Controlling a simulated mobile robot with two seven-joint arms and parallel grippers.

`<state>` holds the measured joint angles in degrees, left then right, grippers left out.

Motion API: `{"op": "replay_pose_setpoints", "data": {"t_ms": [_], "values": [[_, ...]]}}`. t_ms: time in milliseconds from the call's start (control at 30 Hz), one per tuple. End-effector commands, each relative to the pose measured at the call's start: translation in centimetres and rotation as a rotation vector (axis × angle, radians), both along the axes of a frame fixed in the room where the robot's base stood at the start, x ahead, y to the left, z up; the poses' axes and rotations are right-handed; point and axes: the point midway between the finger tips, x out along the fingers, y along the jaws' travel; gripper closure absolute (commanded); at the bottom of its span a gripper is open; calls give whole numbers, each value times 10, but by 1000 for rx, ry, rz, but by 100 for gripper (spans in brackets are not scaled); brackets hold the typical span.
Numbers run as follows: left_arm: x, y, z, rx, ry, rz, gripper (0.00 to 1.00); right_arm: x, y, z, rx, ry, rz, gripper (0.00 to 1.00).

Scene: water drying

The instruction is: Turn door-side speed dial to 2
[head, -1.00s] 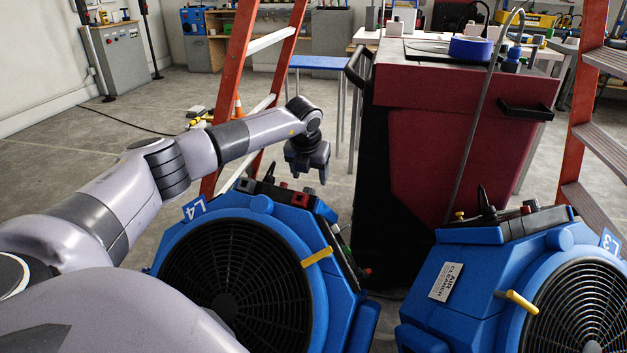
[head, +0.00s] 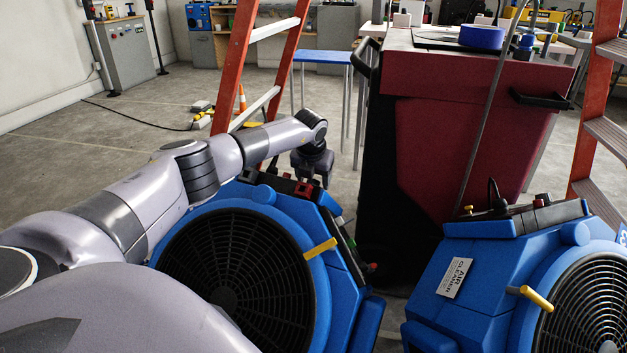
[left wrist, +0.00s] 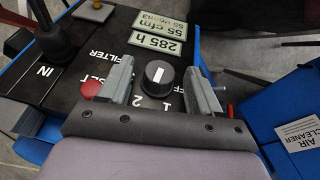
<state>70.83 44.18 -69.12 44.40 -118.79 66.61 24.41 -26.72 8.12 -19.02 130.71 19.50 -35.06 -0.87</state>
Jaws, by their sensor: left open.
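The black speed dial (left wrist: 158,76) with a white pointer line shows in the left wrist view, on a dark panel with upside-down lettering. The numbers 1 and 2 are printed just below it in the picture; the pointer runs nearly up and down. My left gripper (left wrist: 160,70) is open, one finger on each side of the dial; I cannot tell if they touch it. In the head view the left gripper (head: 313,168) is low at the top panel of the left blue air cleaner (head: 333,228), its fingertips hidden. My right gripper is not in view.
On the panel are a red button (left wrist: 91,90), a display reading 285 h (left wrist: 160,45) and a dark upright post (left wrist: 48,30). A second blue air cleaner (head: 490,262) stands at right. A dark red cabinet (head: 470,140) and orange ladder (head: 243,62) stand behind.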

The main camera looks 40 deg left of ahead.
Motion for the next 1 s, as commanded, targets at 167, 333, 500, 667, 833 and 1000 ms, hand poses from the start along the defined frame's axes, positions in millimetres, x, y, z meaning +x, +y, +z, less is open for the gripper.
{"op": "replay_pose_setpoints", "data": {"t_ms": [167,333,500,667,833,1000], "values": [[0,0,0,0,0,1,36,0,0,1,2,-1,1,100],[0,0,0,0,0,1,75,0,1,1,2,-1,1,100],[0,0,0,-2,-1,0,93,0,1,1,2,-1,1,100],[-2,2,0,-41,-8,-31,92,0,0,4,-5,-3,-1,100],[-2,4,-1,-128,-38,-112,93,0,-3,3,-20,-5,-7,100],[-2,6,-3,-209,-67,-188,92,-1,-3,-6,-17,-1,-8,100]]}}
